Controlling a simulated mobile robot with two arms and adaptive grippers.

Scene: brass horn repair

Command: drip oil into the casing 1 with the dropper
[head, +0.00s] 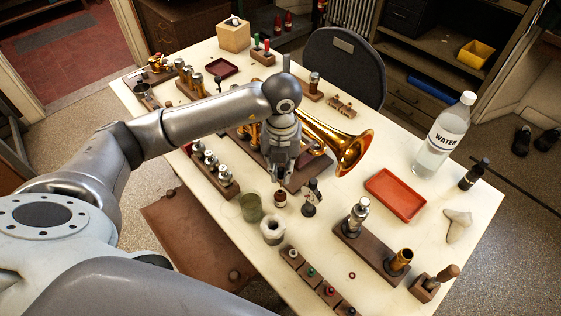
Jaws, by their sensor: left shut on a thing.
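My left gripper (279,176) reaches over the middle of the table and points down. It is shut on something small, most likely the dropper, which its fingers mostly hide. A small brown bottle with a pale and red label (280,199) stands upright just below the fingertips. The brass horn (350,150) lies on a wooden base behind the gripper, its bell to the right. Brass valve casings (253,134) show left of the gripper, partly covered by my arm. I cannot tell which is casing 1. My right gripper is not in view.
A red tray (395,194), a water bottle (444,135) and a dark bottle (474,174) stand right. A valve block (214,170) is left.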

